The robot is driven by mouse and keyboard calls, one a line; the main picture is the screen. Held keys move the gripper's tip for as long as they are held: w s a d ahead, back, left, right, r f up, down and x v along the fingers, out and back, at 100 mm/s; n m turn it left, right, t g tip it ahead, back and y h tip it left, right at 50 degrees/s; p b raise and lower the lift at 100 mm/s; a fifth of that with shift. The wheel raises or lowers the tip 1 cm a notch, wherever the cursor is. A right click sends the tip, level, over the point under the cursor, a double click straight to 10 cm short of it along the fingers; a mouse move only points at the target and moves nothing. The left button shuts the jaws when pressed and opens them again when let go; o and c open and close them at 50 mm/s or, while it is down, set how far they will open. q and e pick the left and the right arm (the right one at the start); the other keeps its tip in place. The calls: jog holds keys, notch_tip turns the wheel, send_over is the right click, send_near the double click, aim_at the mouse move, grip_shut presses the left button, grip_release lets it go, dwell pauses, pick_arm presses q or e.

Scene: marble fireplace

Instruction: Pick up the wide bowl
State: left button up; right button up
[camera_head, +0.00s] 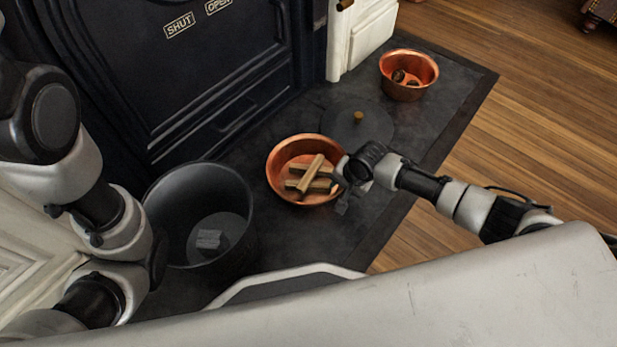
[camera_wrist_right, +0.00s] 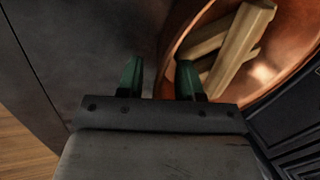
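A wide copper bowl (camera_head: 279,155) with several wooden sticks (camera_head: 312,172) in it stands on the dark hearth slab. My right gripper (camera_head: 350,172) is at its right rim. In the right wrist view the two green fingertips (camera_wrist_right: 160,80) are apart, and the bowl (camera_wrist_right: 168,50) shows between and beyond them. One finger overlaps the bowl's inside and the other is outside the rim. I cannot tell if either touches it. My left arm comes in at the left, but its gripper does not show.
A dark bucket (camera_head: 160,215) stands left of the bowl. A flat dark lid with a brass knob (camera_head: 358,117) lies behind it. A smaller copper bowl (camera_head: 404,92) with dark pieces in it is farther back. The dark stove door (camera_head: 200,70) borders the slab.

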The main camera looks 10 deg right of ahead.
jog(key=shift+r, duration=0.1)
grip_shut()
jog(key=shift+r, duration=0.1)
